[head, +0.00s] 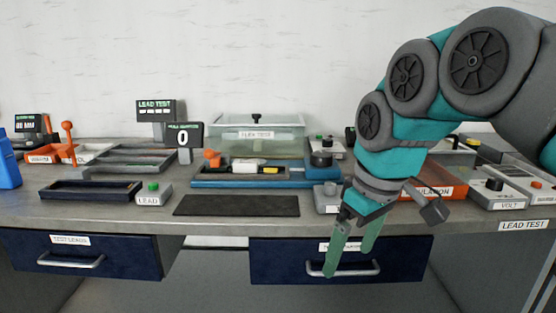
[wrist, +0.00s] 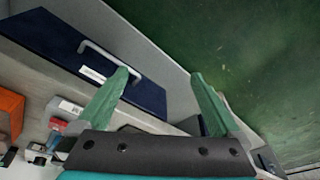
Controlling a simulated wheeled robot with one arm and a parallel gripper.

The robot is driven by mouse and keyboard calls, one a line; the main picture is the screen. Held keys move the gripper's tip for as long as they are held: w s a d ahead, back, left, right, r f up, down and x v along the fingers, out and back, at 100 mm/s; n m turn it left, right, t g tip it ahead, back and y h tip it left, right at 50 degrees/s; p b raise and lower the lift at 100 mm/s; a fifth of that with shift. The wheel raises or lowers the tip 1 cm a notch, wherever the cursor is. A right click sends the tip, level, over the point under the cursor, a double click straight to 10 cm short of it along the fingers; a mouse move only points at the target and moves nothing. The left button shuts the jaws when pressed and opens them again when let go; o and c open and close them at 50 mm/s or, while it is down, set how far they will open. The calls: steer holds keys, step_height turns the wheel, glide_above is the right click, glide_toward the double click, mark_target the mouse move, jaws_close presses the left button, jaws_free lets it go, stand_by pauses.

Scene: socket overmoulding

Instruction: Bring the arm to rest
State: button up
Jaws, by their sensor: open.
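My gripper (head: 350,258) is at the end of my teal and grey arm, which reaches in from the right in the head view. Its two green fingers are apart and point down in front of the bench edge, before the right-hand drawer (head: 285,270). In the wrist view the fingers of my gripper (wrist: 165,85) are spread with nothing between them. A drawer handle (wrist: 108,57) lies beyond the left finger there; I cannot tell whether they touch.
The grey bench (head: 225,228) carries a dark mat (head: 237,206), a blue fixture (head: 210,179), a LEAD button box (head: 153,195), an empty dark tray (head: 90,190) and a FLEX TEST tank (head: 256,140). A second drawer (head: 80,265) is at left. Green floor (wrist: 260,60) lies open.

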steer(key=s+d+f+m+g, duration=0.1)
steer(key=s+f+m, duration=0.2)
steer(key=s+f, duration=0.6)
steer(key=s+d+f+m+g+h, duration=0.1)
steer(key=s+f+m, duration=0.3)
steer(key=s+f, duration=0.6)
step_height(320, 180, down, 2)
steer(key=shift+s+d+f+g, duration=0.2)
steer(key=shift+d+f+g, duration=0.05)
steer(key=shift+d+g, duration=0.45)
